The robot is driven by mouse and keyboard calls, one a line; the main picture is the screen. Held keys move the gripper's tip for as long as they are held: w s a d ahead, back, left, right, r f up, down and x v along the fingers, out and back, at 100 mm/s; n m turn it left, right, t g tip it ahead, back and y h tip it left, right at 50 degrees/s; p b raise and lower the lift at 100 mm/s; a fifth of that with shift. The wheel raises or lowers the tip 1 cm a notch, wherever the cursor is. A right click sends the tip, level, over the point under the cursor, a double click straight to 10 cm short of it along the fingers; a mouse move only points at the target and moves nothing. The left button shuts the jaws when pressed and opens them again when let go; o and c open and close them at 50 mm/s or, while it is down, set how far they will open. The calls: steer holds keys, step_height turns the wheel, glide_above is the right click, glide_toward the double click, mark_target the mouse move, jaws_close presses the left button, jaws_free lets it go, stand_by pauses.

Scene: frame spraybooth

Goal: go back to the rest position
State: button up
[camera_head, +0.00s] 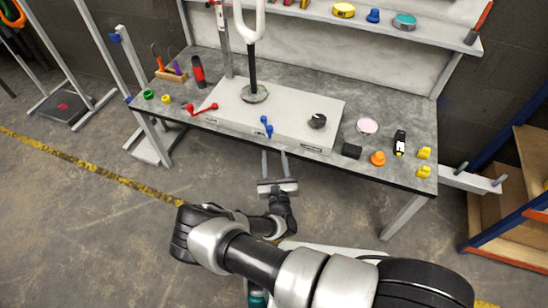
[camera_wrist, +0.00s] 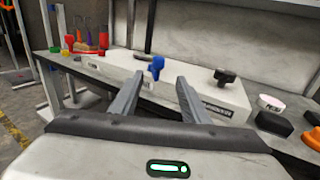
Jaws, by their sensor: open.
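My gripper (camera_head: 274,163) is open and empty in front of the workbench's front edge, with its two fingers apart and pointing toward the bench. In the wrist view my gripper (camera_wrist: 160,82) shows both fingers with nothing between them. Beyond the fingers is a blue handle (camera_head: 267,127) on the front of a light grey panel box (camera_head: 228,110). The blue handle also shows in the wrist view (camera_wrist: 156,66), just past the fingertips. I see no contact between the gripper and anything.
The workbench (camera_head: 205,60) carries a red lever (camera_head: 202,109), a black knob (camera_head: 317,121), a black block (camera_head: 352,151), an orange knob (camera_head: 378,158) and yellow pieces (camera_head: 424,153). A wooden shelf unit (camera_head: 530,185) stands at right. The floor (camera_head: 90,220) at left is open.

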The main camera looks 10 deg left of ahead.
stand_by(0.4)
steer(key=w+d+r+m+g+h+p, duration=0.1)
steer(key=d+r+m+g+h+p, duration=0.15)
steer(key=d+r+m+h, duration=0.95)
steer(key=w+d+r+m+g+h+p, duration=0.1)
steer(key=d+r+m+g+h, duration=0.45)
steer(key=r, duration=0.95)
steer(key=s+d+r+m+g+y+p, duration=0.2)
steer(key=s+d+r+m+g+y, duration=0.15)
steer(key=s+d+r+m, duration=0.35)
steer(key=s+d+r+m+g+y+p, duration=0.2)
steer(key=s+d+r+m+g, duration=0.3)
steer(key=s+r+m, duration=0.45)
steer(key=s+a+r+m+t+y+p, duration=0.1)
steer(key=s+a+r+m+t+y, duration=0.1)
steer(key=s+r, duration=0.3)
steer(key=s+a+r+m+t+y+p, duration=0.2)
steer(key=s+a+r+y, duration=0.2)
steer(key=r, duration=0.5)
steer(key=shift+s+a+m+t+y, duration=0.15)
steer(key=shift+s+m+t+y, duration=0.25)
steer(key=shift+s+y, duration=0.6)
